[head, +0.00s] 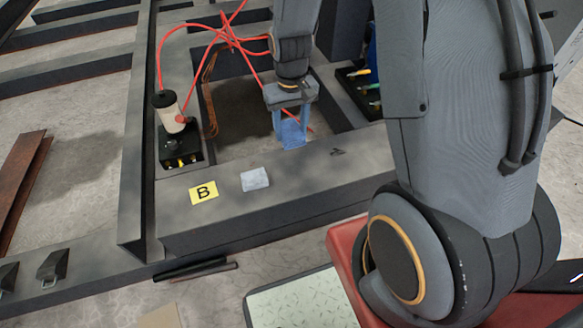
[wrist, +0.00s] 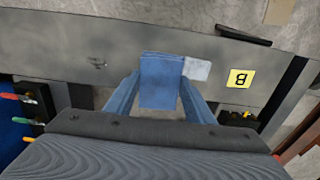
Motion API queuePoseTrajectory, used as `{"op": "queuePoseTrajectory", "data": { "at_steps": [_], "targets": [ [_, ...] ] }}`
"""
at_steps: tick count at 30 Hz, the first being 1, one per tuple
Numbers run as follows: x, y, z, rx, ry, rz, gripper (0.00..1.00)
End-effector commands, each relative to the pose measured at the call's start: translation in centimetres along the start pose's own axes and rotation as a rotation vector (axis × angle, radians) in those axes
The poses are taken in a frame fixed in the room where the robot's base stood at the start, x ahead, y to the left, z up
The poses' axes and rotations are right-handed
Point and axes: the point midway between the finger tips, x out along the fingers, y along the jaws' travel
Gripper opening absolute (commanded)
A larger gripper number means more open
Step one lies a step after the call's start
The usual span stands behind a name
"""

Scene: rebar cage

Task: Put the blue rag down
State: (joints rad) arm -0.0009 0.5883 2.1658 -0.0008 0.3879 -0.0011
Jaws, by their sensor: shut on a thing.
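The blue rag (head: 292,133) hangs between the fingers of my gripper (head: 292,118), at the inner edge of the wide dark beam (head: 320,168). In the wrist view the blue rag (wrist: 160,82) fills the gap between the two blue fingers of my gripper (wrist: 160,95), which is shut on it. The rag overlaps the beam in that view. I cannot tell whether it touches the beam.
A yellow "B" label (head: 204,192) and a pale grey cloth or pad (head: 255,179) lie on the beam. A white cylinder (head: 170,112) with a red hose (head: 205,35) stands on a black box at the left. Coloured-handled tools (head: 366,88) sit behind right. The beam top right of the pad is mostly clear.

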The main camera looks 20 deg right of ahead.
Motion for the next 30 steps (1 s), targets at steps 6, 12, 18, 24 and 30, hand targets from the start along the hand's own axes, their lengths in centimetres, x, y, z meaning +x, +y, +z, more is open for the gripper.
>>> {"op": "queuePoseTrajectory", "data": {
  "at_steps": [6, 12, 18, 24, 30],
  "targets": [
    [6.9, 0.3, -2.7, 0.004, -0.005, 0.000, 0.31],
    [10.1, 0.2, -3.8, 0.004, -0.001, 0.000, 0.31],
    [13.4, 0.2, -3.9, 0.003, -0.002, 0.000, 0.31],
    [16.3, 0.2, -3.9, 0.003, -0.001, 0.000, 0.31],
    [17.7, 0.1, -3.9, 0.003, -0.001, 0.000, 0.31]
  ]
}}
